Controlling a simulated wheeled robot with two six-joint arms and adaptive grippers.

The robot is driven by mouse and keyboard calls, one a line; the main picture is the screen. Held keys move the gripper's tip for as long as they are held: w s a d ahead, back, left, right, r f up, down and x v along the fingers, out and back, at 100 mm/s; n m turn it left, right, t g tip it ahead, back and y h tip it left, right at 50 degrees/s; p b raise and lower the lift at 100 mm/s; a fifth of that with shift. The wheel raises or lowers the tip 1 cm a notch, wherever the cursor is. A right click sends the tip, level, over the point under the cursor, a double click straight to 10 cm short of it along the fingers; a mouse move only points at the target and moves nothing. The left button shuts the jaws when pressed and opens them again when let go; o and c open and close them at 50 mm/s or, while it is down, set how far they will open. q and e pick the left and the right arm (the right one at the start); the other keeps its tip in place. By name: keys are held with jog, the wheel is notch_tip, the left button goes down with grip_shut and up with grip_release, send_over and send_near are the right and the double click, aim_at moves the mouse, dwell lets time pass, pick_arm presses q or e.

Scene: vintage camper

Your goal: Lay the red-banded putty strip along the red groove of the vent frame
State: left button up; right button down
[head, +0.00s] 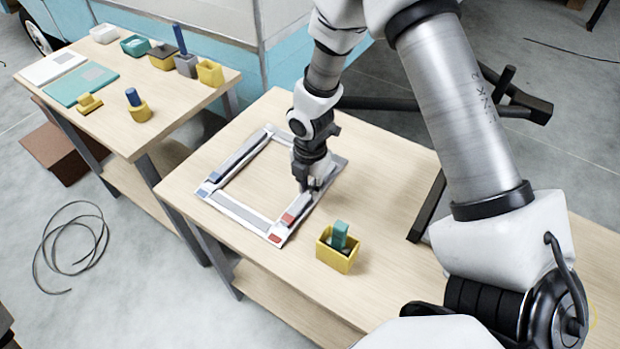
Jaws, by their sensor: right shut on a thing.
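The vent frame (225,204) is a pale square frame lying on the near wooden table. It has a red mark (275,238) at its near corner and a blue mark (203,192) at its left corner. The grey putty strip with a red band (289,218) is over the frame's right side, in line with the red mark. My right gripper (306,187) is shut on this strip from above and hides its far part. I cannot tell whether the strip touches the groove. My left gripper is out of view.
A yellow box (336,256) with a teal block (340,234) stands right of the frame's near corner. A second table (150,78) at the left holds boards and several small containers. A grey strip with a blue end (214,177) lies along the frame's left side.

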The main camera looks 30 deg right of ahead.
jog(key=c, duration=0.9)
grip_release()
notch_tip(320, 180, up, 12)
